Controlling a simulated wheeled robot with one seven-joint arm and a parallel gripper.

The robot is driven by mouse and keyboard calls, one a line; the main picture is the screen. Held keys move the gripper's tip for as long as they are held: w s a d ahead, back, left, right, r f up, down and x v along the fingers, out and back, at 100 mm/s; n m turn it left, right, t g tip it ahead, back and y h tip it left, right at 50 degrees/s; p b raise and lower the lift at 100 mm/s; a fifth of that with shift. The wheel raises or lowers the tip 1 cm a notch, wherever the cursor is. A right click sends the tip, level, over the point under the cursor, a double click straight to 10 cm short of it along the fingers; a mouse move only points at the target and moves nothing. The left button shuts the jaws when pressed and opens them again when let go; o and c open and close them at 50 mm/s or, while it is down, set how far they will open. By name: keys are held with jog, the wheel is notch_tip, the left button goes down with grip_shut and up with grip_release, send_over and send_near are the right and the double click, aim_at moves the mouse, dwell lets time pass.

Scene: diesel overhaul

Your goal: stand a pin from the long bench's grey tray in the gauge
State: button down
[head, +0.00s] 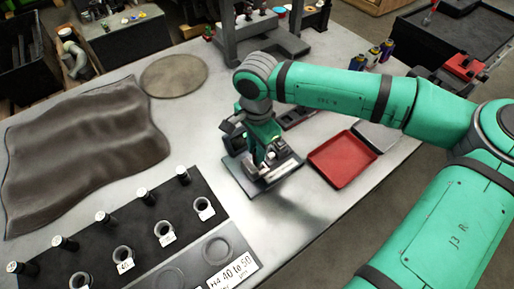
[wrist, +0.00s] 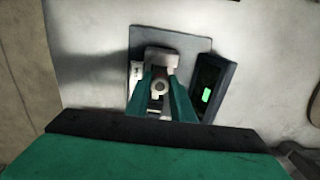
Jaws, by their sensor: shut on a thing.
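My gripper (head: 262,158) is over the gauge (head: 292,164), a dark square base with a metal block on it. In the wrist view the green fingers (wrist: 160,88) are shut on a small pin (wrist: 159,83), seen end-on and in line with the gauge's light block (wrist: 161,55). I cannot tell whether the pin touches the gauge. The gauge's dark display box (wrist: 212,87) has a lit green patch. A small grey tray (head: 377,136) lies to the right, behind the red tray; its inside is partly hidden by my arm.
A red tray (head: 343,160) lies right of the gauge. A black rack (head: 150,232) with upright pins and labelled rings is at front left. A brown cloth (head: 85,145) and round mat (head: 174,76) lie left. A dark stand (head: 265,45) is behind my gripper.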

jog(key=shift+d+f, duration=0.1)
jog(key=shift+f, duration=0.9)
dwell(0.7)
jog(key=c, duration=1)
grip_release()
jog(key=shift+c, duration=0.2)
jog(key=shift+r, duration=4.05)
jog(key=shift+f, duration=0.1)
